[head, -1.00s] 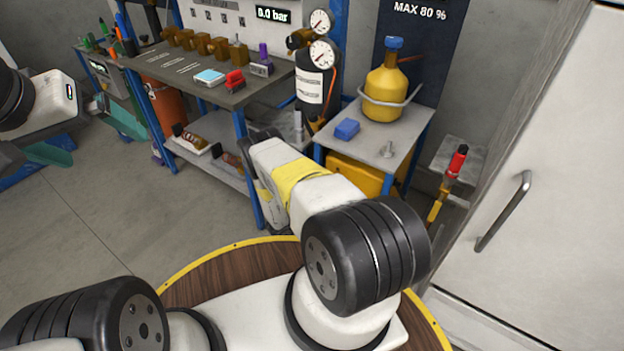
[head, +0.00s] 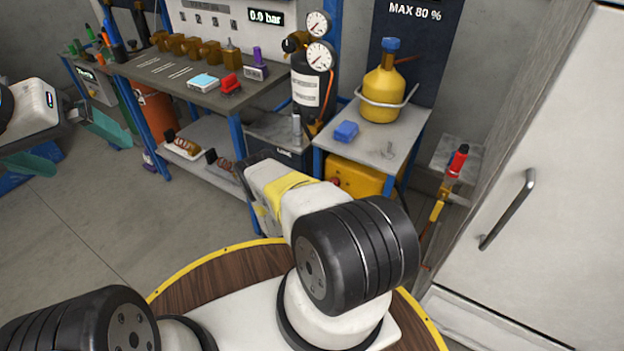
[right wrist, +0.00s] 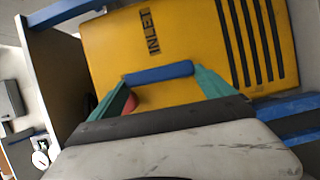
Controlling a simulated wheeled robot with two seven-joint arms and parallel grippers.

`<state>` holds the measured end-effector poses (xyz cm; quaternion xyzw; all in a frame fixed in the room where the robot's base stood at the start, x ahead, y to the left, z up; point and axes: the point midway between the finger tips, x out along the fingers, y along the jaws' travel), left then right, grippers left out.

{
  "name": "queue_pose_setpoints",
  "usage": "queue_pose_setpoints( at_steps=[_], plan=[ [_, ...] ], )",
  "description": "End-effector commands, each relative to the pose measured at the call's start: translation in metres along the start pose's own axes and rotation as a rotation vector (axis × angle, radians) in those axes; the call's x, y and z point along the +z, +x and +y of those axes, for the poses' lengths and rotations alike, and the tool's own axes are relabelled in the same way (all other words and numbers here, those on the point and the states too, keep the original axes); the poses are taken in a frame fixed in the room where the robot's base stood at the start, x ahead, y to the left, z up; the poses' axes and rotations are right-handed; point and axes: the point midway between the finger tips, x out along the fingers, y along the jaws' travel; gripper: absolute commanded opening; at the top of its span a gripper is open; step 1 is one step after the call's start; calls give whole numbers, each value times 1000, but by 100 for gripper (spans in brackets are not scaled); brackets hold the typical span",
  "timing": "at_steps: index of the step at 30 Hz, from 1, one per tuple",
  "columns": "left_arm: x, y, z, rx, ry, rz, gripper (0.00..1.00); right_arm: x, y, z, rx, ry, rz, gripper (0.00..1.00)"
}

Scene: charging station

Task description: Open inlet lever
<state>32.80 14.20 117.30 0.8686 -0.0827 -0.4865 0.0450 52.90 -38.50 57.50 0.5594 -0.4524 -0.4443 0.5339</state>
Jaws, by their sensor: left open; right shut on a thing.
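The inlet lever (right wrist: 158,73) is a blue bar in front of a yellow unit (right wrist: 180,40) marked INLET in the right wrist view. My right gripper (right wrist: 160,76) is shut on this bar, with a green finger at each end. In the head view the yellow unit (head: 355,176) sits under a small grey-topped table. There the lever and my right gripper are hidden by my right arm. My left gripper (head: 72,146) is open and empty at the left edge of the head view, with its two teal fingers apart.
A red knob (head: 335,182) is on the yellow unit's front. A yellow gas bottle (head: 386,95) and a blue block (head: 346,132) stand on the small table (head: 400,140). A workbench (head: 195,95) stands left of it. A cabinet door (head: 540,210) with a handle is at right.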

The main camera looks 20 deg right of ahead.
Motion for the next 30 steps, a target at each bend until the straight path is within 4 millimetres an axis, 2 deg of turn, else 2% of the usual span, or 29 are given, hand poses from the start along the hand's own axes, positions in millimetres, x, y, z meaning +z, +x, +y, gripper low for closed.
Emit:
queue_pose_setpoints(
  at_steps=[19, 20, 21, 30],
  plan=[
    [0, 0, 0, 0, 0, 0, 100, 0, -1, -2, 15, -53, 3, 20],
    [0, 0, 0, 0, 0, 0, 100, 0, -1, -2, 15, -53, 3, 94],
    [0, 0, 0, 0, 0, 0, 100, 0, -1, -2, 16, -53, 3, 100],
    [0, 0, 0, 0, 0, 0, 100, 1, -5, -2, 17, -51, 2, 100]
  ],
)
